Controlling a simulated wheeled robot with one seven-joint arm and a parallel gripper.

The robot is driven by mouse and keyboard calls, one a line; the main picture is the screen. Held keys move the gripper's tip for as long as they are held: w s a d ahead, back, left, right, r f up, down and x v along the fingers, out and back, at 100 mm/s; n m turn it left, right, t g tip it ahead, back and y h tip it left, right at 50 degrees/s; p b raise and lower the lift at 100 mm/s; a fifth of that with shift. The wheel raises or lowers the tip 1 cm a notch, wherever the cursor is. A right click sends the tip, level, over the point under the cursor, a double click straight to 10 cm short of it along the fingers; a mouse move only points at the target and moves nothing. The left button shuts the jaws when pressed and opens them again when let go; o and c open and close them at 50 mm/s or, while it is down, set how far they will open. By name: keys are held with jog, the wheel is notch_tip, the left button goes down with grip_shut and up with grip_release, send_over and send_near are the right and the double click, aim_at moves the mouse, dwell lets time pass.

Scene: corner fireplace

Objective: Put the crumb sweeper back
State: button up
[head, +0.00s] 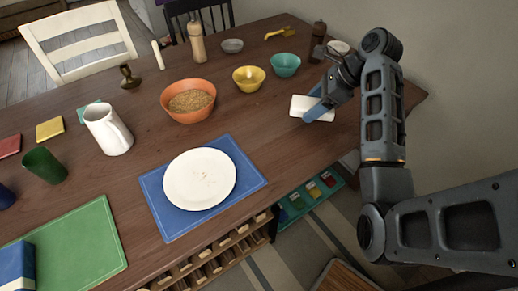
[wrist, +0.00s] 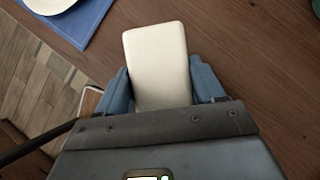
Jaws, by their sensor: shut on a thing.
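The crumb sweeper (head: 300,104), a white rounded block, is at the right end of the brown wooden table (head: 270,130). My gripper (head: 320,104) is shut on it, with the blue fingers on either side. In the wrist view the crumb sweeper (wrist: 158,55) sticks out past the fingertips of my gripper (wrist: 160,85). I cannot tell whether it touches the tabletop. Its near end is hidden by my gripper.
A white plate (head: 200,178) on a blue placemat (head: 250,181) lies to the left. Bowls in orange (head: 188,117), yellow (head: 249,86) and teal (head: 286,72) stand behind. A dark mill (head: 318,38) stands near my arm. A teal tray (head: 293,213) with coloured items is below the table edge.

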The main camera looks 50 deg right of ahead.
jog(key=shift+s+a, duration=0.3)
jog(key=shift+s, duration=0.1)
jog(key=shift+a+b, duration=0.25)
jog(key=shift+b, duration=0.1)
jog(key=b, duration=0.1)
send_over(261, 145)
jog(key=s+d, duration=0.1)
jog(key=s, duration=0.1)
notch_tip(261, 145, down, 6)
jog(key=shift+w+d+f, duration=0.1)
jog(key=shift+f, duration=2.15)
jog(key=shift+f, duration=0.15)
jog(key=o, duration=1)
jog(key=v, duration=1.2)
jog(key=shift+p, duration=0.35)
